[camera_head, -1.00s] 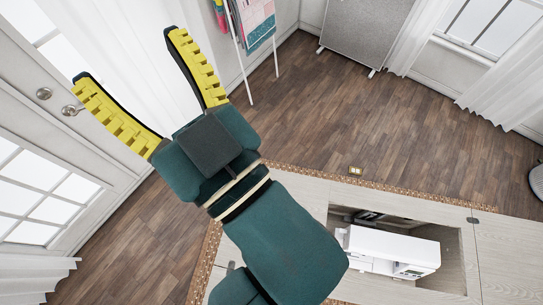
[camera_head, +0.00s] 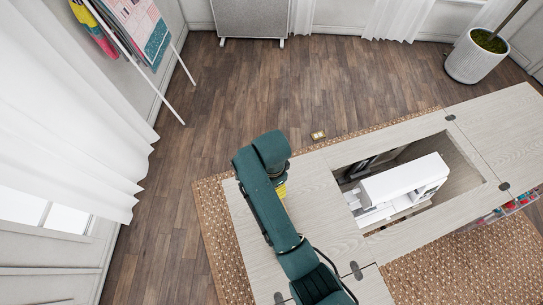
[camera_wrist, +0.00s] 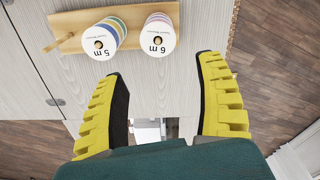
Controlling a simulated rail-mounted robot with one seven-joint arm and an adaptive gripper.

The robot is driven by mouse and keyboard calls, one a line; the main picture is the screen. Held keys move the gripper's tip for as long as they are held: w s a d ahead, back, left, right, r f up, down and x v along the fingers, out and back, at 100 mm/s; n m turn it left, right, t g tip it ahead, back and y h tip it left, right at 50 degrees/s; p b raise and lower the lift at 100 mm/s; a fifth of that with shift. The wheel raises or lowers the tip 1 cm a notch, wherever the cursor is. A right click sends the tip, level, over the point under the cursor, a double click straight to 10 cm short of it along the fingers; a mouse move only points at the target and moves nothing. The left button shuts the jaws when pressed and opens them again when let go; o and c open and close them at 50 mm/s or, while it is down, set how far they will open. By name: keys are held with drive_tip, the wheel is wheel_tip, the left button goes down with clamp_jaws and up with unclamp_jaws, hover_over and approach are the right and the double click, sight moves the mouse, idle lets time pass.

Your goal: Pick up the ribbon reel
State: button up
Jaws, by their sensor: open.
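In the wrist view, two round ribbon reels sit side by side on a wooden holder (camera_wrist: 70,20). The left reel (camera_wrist: 101,42) has a white face marked 5 m, with coloured bands behind it. The right reel (camera_wrist: 157,36) is marked 6 m. My gripper (camera_wrist: 164,78) is open, with its yellow-padded fingers wide apart and nothing between them. Both reels lie beyond the fingertips, toward the top of the view, the 5 m one further left. In the head view my arm hides the reels, and only a sliver of yellow finger (camera_head: 281,190) shows.
The pale wooden cabinet top (camera_head: 330,215) lies under my arm. A white sewing machine (camera_head: 400,185) sits in its opening. A small brass floor plate (camera_head: 318,135) is on the brown wood floor. A potted plant (camera_head: 470,60) stands at the back right.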

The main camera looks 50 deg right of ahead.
drive_tip(key=f, duration=0.3)
drive_tip(key=f+b, duration=0.1)
drive_tip(key=f, duration=0.7)
drive_tip(key=shift+a+f, duration=0.15)
drive_tip(key=shift+a, duration=0.1)
drive_tip(key=c, duration=0.8)
